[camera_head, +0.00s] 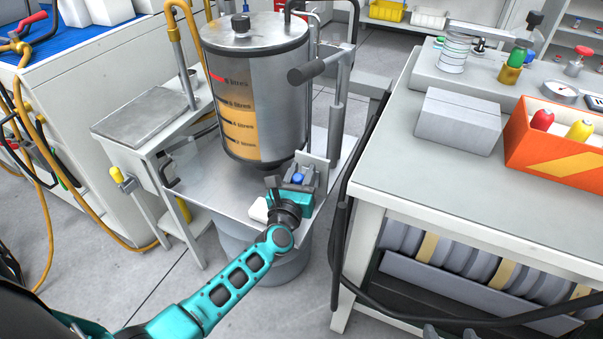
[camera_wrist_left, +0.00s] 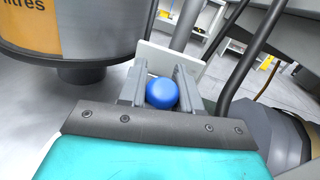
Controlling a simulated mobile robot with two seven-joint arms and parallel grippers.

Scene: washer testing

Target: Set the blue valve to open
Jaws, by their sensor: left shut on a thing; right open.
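The blue valve (camera_head: 297,178) is at the lower right of the metal tank (camera_head: 257,90), at the front of the metal stand. It shows as a round blue knob (camera_wrist_left: 162,93) in the left wrist view. My left gripper (camera_head: 295,182) is at the valve. In the wrist view its two grey fingers (camera_wrist_left: 161,90) stand on either side of the knob and are shut on it. A pale plate (camera_wrist_left: 165,57) stands behind the knob. The valve's stem and its open or closed mark are hidden. My right gripper is not clearly in view.
A grey bucket (camera_head: 275,262) stands under the metal stand (camera_head: 232,185). A workbench (camera_head: 440,180) at the right holds a grey box (camera_head: 457,120) and an orange crate (camera_head: 555,160). A black cable (camera_head: 345,190) hangs along its left edge. Floor is clear at front left.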

